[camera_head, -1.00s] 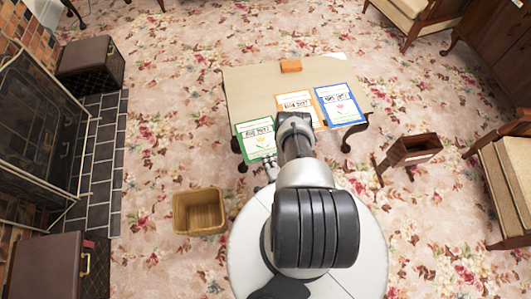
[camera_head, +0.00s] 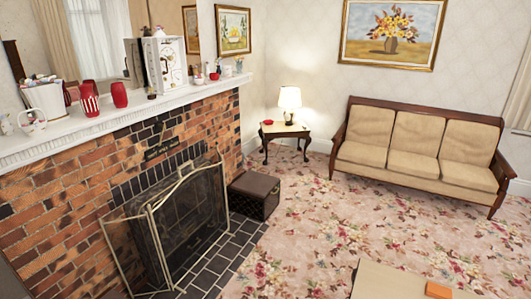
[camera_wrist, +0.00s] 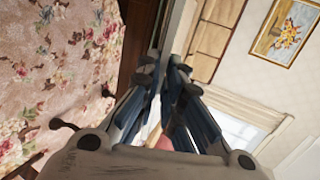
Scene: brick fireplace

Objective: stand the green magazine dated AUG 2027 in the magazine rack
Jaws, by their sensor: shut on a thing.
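My gripper (camera_wrist: 166,68) shows in the wrist view with its two dark fingers closed together at the tips. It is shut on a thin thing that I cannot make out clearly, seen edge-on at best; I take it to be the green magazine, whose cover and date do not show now. My gripper is not in the head view. The magazine rack is in neither view now.
The coffee table's corner (camera_head: 385,283) shows at the bottom right of the head view, with an orange block (camera_head: 438,290) on it. A fireplace screen (camera_head: 180,225) and a dark ottoman (camera_head: 254,195) stand at left. A sofa (camera_head: 420,150) is at the back. Carpet between is clear.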

